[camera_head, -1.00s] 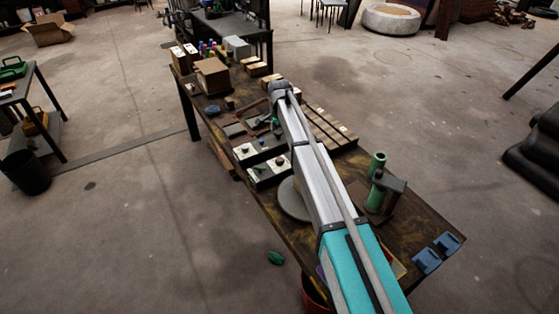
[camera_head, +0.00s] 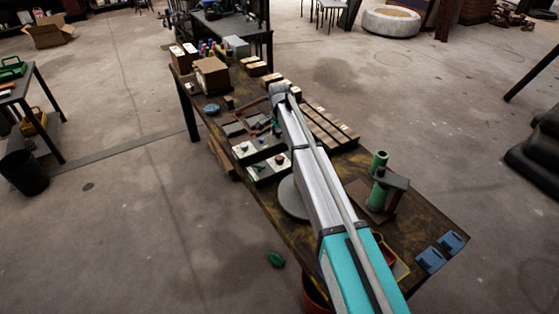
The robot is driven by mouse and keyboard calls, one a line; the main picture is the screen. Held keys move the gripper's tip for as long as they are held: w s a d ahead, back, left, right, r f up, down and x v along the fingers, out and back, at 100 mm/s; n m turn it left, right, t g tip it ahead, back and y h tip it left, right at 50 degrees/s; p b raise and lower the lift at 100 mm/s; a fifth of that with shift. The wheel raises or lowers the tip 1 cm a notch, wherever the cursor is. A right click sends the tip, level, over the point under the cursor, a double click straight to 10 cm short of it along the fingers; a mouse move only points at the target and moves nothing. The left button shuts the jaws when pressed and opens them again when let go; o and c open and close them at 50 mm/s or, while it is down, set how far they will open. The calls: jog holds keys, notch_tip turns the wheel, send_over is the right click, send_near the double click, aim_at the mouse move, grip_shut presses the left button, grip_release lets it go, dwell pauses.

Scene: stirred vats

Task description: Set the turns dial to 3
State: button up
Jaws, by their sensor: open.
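Two low control boxes with pale tops stand at the table's left edge. The farther box (camera_head: 245,150) carries small dark knobs and a blue one. The nearer box (camera_head: 262,172) has a reddish-brown knob (camera_head: 280,159) near my arm. Which knob is the turns dial, and its setting, are too small to read. My arm reaches away over the table. My gripper (camera_head: 276,129) shows only as a small dark part left of the arm, just beyond the boxes. Its fingers are mostly hidden, and I see nothing held. I cannot tell whether it touches anything.
A brown carton (camera_head: 211,76) and coloured bottles stand at the table's far end. A slatted wooden rack (camera_head: 330,128) and a green cylinder on a stand (camera_head: 378,190) are right of my arm. Blue holders (camera_head: 431,260) sit at the near right corner. The floor left is mostly clear.

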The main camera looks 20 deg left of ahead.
aim_at(280, 157)
jog(key=shift+f+b, duration=5.1)
jog(key=shift+f, duration=0.3)
jog(key=c, duration=1.1)
jog(key=shift+c, duration=0.2)
